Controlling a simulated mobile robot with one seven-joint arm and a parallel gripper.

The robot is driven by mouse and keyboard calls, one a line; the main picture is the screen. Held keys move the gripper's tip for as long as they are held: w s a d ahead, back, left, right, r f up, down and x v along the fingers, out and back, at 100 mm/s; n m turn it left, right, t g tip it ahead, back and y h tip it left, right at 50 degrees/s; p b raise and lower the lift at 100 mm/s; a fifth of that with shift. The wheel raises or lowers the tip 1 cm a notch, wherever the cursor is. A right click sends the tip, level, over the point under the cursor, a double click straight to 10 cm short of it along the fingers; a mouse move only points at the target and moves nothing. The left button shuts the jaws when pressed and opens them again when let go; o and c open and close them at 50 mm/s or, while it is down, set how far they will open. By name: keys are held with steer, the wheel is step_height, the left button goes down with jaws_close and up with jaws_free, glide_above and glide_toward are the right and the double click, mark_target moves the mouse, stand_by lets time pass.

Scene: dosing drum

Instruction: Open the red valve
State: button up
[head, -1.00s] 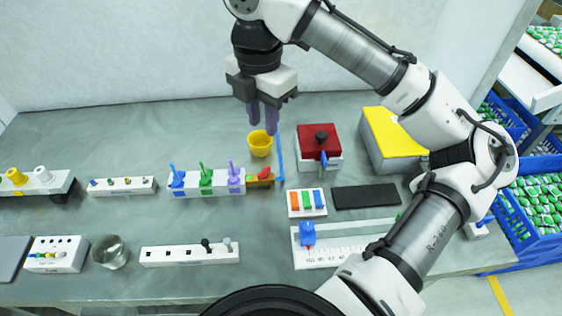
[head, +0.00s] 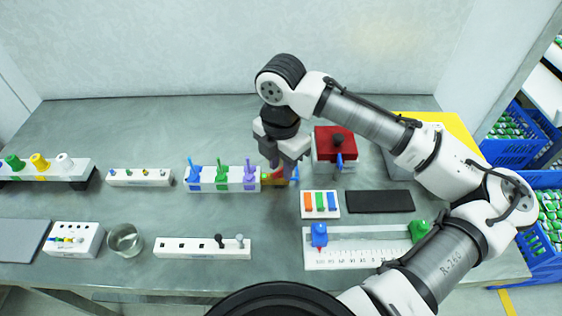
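The red valve (head: 280,175) is a small red handle on a brownish fitting at the right end of the white block with the blue, green and purple valves. It is partly hidden by my gripper (head: 281,167). My gripper points down, with its fingertips at or just above the red handle. I cannot tell whether they touch it, or whether the fingers are open or shut around it. The blue valve (head: 195,174), green valve (head: 222,175) and purple valve (head: 250,174) stand upright to the left.
A red-topped box (head: 335,141) with a black knob and blue lever stands close to the right. In front lie a panel of coloured switches (head: 320,205), a black pad (head: 380,201) and a slider scale (head: 350,256). A glass (head: 125,241) stands at the front left.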

jaws_close()
steer(key=shift+m, duration=0.3)
steer(key=m+p, duration=0.1)
steer(key=m, duration=0.2)
steer(key=shift+s+r+p, duration=0.1)
steer(key=shift+p, duration=0.2)
steer(key=shift+d+m+p, duration=0.1)
steer(key=shift+m+p, duration=0.8)
steer(key=shift+m, duration=1.8)
jaws_free()
